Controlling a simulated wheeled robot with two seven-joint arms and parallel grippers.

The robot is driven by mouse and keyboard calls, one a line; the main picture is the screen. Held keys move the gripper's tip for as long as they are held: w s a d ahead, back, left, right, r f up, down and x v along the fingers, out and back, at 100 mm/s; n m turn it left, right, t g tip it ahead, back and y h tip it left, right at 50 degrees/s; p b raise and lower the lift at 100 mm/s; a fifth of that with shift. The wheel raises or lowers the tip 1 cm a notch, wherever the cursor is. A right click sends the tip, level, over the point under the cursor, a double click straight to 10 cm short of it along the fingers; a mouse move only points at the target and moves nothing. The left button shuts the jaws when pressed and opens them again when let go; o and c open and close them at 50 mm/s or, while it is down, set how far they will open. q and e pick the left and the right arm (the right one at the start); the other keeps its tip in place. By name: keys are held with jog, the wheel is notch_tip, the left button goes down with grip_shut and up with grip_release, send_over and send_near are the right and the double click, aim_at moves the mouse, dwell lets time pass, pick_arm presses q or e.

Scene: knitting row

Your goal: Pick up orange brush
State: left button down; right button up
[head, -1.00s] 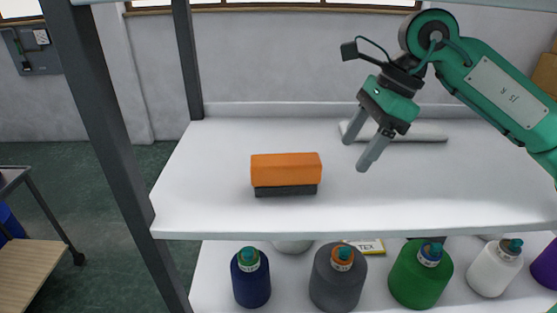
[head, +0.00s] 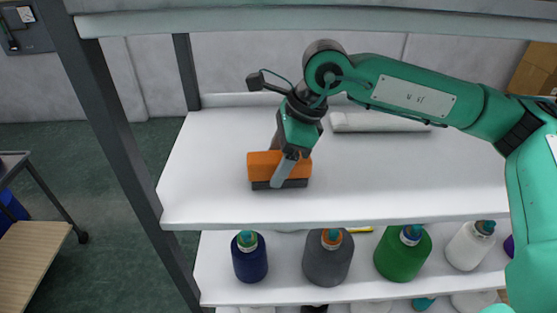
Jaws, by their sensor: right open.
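The orange brush (head: 262,166) lies on the white upper shelf (head: 400,185), left of the shelf's middle. It is a block with an orange top and a dark grey underside. My right gripper (head: 280,162) is open at the brush. One finger passes in front of its near face, and the other finger is mostly hidden behind it. I cannot tell whether the fingers touch the brush. My left gripper is not in view.
A grey-white flat item (head: 378,122) lies at the back of the shelf. A dark shelf post (head: 105,150) stands at the left. Below stand a blue bottle (head: 250,262), a grey bottle (head: 327,262), a green bottle (head: 402,258) and a white bottle (head: 468,250). The upper shelf's right side is clear.

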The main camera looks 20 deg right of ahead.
jog(key=shift+a+f, duration=0.25)
jog(key=shift+f, duration=0.45)
jog(key=shift+f+b, duration=0.25)
jog(key=shift+b, duration=0.4)
dwell(0.4)
jog(key=c, duration=1.1)
jog(key=shift+r, duration=0.1)
